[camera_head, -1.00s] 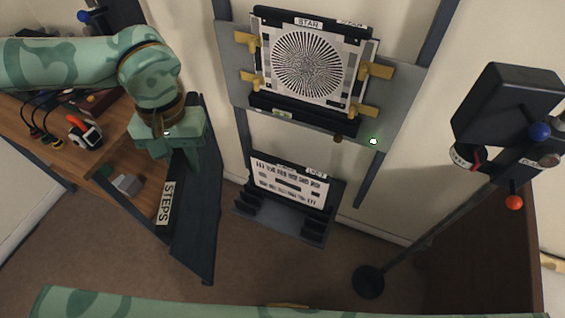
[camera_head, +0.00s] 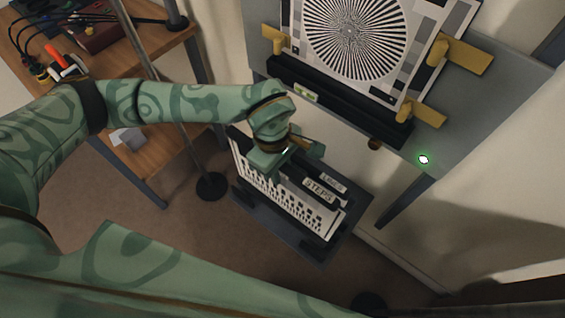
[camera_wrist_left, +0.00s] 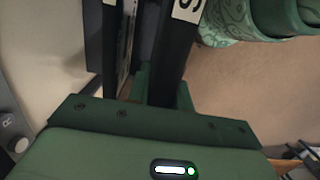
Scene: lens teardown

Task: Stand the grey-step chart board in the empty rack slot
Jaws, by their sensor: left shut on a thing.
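The grey-step chart board (camera_head: 318,190), with a STEPS label on its dark top edge, is upright at the floor rack (camera_head: 297,243). My left gripper (camera_head: 280,167) is shut on its top edge from above. A white face with dark marks shows below that edge. Another board (camera_head: 333,182) with a white label stands close behind it, roughly parallel. In the left wrist view the held board (camera_wrist_left: 175,50) runs up from between my fingers, with the other board (camera_wrist_left: 110,50) to its left. The slot bottom is hidden, so I cannot tell whether the board is seated. My right gripper is out of view.
A wooden table (camera_head: 165,60) with cables and small items stands at the left. A dark round stand base (camera_head: 211,186) is left of the rack.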

